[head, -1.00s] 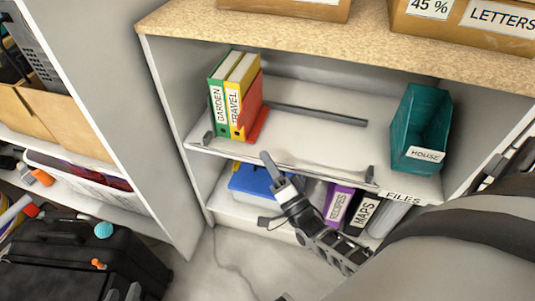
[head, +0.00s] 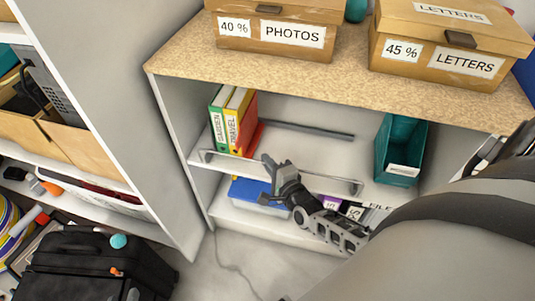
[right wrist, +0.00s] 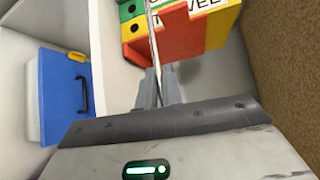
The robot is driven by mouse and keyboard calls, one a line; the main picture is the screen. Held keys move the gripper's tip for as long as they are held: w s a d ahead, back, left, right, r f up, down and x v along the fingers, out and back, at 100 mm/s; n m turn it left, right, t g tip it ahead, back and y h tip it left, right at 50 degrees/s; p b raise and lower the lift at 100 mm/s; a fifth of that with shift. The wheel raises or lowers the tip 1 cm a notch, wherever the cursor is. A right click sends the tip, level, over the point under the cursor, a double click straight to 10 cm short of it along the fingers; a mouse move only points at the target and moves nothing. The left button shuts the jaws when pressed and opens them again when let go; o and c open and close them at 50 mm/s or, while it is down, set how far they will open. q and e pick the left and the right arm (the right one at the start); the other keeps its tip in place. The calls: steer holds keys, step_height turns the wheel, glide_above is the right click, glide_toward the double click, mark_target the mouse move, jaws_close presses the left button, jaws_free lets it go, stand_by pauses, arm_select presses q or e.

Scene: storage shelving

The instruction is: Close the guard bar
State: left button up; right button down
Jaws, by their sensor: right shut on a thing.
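The guard bar (head: 323,179) is a thin metal rail along the front of the middle shelf (head: 310,153). It stands a little above the shelf edge, with a bent end at each side. My right gripper (head: 272,174) reaches in from the lower right and is at the middle of the bar. In the right wrist view the gripper (right wrist: 160,88) has its fingers close together on the thin bar (right wrist: 153,40), which runs up between them. My left gripper is not in view.
Behind the bar stand green and yellow binders (head: 229,124), and a teal bin (head: 401,143) is at the right. A blue box (head: 248,192) sits on the shelf below. Cardboard boxes (head: 290,50) stand on top. A black suitcase (head: 95,265) is on the floor at left.

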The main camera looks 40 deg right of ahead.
steer(key=shift+w+d, duration=0.1)
steer(key=shift+d, duration=0.05)
stand_by(0.4)
steer(key=c, duration=1.6)
jaws_free()
steer(key=shift+o, duration=0.2)
steer(key=s+a+r+p, duration=0.1)
steer(key=s+r, duration=0.1)
steer(key=s, duration=1.3)
steer(key=shift+s+r, duration=0.2)
steer(key=shift+s, duration=0.15)
steer(key=shift+a, duration=0.1)
